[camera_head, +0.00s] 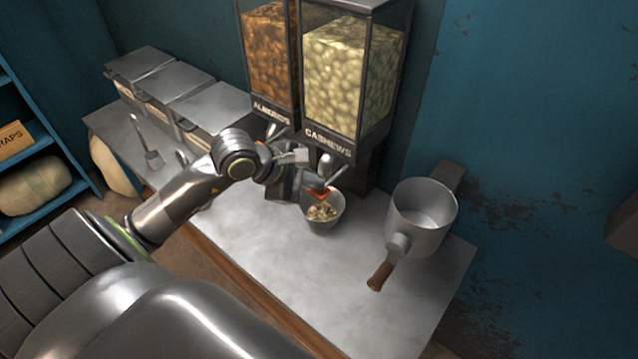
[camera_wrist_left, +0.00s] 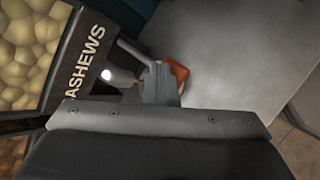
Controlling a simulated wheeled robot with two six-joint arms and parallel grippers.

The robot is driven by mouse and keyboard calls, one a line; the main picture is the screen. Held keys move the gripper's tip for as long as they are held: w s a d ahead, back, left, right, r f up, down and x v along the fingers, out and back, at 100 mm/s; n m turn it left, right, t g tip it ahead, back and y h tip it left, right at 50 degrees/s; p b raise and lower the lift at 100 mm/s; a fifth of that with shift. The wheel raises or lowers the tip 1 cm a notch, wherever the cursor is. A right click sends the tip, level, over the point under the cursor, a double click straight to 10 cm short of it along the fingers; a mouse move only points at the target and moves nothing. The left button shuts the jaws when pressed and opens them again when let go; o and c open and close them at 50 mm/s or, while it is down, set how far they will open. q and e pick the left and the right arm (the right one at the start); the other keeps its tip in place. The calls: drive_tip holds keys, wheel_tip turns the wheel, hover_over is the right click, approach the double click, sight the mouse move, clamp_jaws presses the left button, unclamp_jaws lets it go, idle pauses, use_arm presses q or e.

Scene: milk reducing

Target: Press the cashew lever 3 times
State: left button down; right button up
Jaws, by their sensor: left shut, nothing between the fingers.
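The cashew dispenser (camera_head: 352,75) stands at the back, with pale nuts behind clear panels and a CASHEWS label. Its label also shows in the left wrist view (camera_wrist_left: 86,62). A grey metal lever (camera_head: 338,174) juts out below the label, and a grey rod shows beside the fingers in the wrist view (camera_wrist_left: 131,48). My left gripper (camera_head: 320,190) is shut and empty, close by the lever and above the bowl. I cannot tell whether it touches the lever. Orange shows at its fingertips (camera_wrist_left: 177,74). My right gripper is out of view.
A metal bowl (camera_head: 334,223) with pale nuts sits below my left gripper. The almond dispenser (camera_head: 268,58) stands left of the cashews. A metal pot (camera_head: 424,233) with a wooden handle stands right. Lidded metal bins (camera_head: 215,108) line the back left. The front counter (camera_head: 350,295) is clear.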

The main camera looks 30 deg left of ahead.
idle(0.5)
use_arm(q)
drive_tip(key=shift+r+p, duration=0.75)
drive_tip(key=shift+r, duration=0.8)
wheel_tip(320, 180, up, 5)
drive_tip(key=p, duration=0.3)
idle(1.9)
